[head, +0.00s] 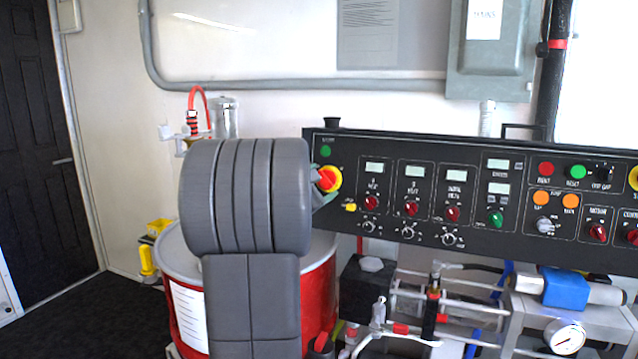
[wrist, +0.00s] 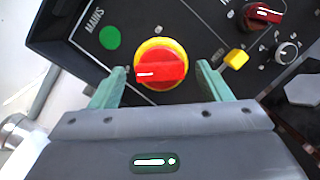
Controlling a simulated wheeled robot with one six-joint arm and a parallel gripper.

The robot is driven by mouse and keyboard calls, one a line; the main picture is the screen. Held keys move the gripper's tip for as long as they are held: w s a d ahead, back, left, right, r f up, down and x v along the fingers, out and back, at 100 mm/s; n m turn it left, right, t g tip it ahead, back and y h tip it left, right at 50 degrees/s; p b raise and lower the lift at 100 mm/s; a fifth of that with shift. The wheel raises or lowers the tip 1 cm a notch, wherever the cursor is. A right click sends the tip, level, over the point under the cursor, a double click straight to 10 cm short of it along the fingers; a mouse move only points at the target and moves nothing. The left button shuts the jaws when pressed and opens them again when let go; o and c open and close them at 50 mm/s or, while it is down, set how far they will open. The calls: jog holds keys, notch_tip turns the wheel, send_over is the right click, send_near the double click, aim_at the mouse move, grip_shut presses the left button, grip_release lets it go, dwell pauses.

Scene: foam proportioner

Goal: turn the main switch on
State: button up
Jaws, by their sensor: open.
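The main switch (wrist: 160,70) is a red rotary handle on a round yellow plate, beside the printed word MAINS and a green round lamp (wrist: 110,38) on the black panel. In the wrist view my gripper (wrist: 168,80) is open, with one pale green finger on each side of the switch. I cannot tell whether the fingers touch it. In the head view the switch (head: 329,178) shows at the panel's left end, partly hidden by my grey arm. There the gripper is mostly hidden behind the arm.
The black control panel (head: 400,246) carries several displays and knobs to the right of the switch. A small yellow part (wrist: 236,59) sits close to the right finger. A red drum (head: 322,290) stands below the arm, and pipes and a gauge (head: 565,337) are at lower right.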

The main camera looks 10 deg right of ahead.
jog(key=c, duration=1)
jog(key=shift+f+m+b, duration=0.1)
jog(key=shift+m+b, duration=0.2)
jog(key=shift+b, duration=0.05)
jog(key=m+g+b, duration=0.1)
jog(key=m+b, duration=0.1)
jog(key=b, duration=0.1)
jog(key=shift+a+f+m, duration=0.1)
jog(key=shift+f+m, duration=0.05)
jog(key=shift+m, duration=0.25)
jog(key=m+b, duration=0.2)
jog(key=m+g+b, duration=0.1)
jog(key=m+b, duration=0.1)
jog(key=m, duration=0.1)
jog(key=shift+w+r+m, duration=0.1)
jog(key=shift+r+m, duration=0.1)
jog(key=shift+m, duration=0.1)
jog(key=m+g+y+b, duration=0.1)
jog(key=m+b, duration=0.1)
jog(key=m, duration=0.2)
jog(key=shift+r, duration=0.15)
jog(key=shift+r+m+y+b, duration=0.15)
jog(key=shift+m+y+b, duration=0.6)
jog(key=shift+m, duration=1.65)
